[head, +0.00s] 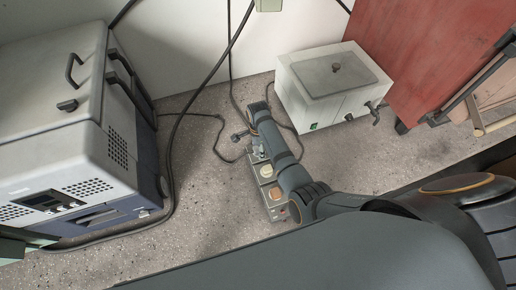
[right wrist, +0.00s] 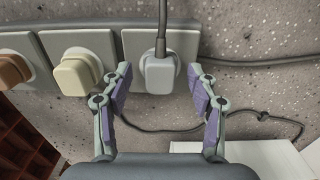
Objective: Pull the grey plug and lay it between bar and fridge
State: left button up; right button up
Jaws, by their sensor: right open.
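The grey plug (right wrist: 160,73) sits in the end socket of the power bar (right wrist: 35,50), its cord running up out of it. My right gripper (right wrist: 159,76) is open, with one finger on each side of the plug and a visible gap at each side. In the head view the bar (head: 280,212) lies on the bench, partly hidden by my right arm, and the gripper (head: 258,152) is over its far end. A large white and blue appliance (head: 70,150), which seems to be the fridge, stands at the left. My left gripper is out of view.
A cream plug (right wrist: 80,73) and an orange plug (right wrist: 12,68) sit beside the grey one. A white box with a tap (head: 335,85) stands behind right, near a red panel (head: 430,50). Cables cross the bench; speckled space (head: 215,200) left of the bar is clear.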

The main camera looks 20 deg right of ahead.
dwell(0.4)
jog(key=shift+p, duration=0.35)
grip_shut()
jog(key=shift+r, duration=0.15)
jog(key=shift+r+p, duration=2.9)
jog(key=shift+p, duration=0.6)
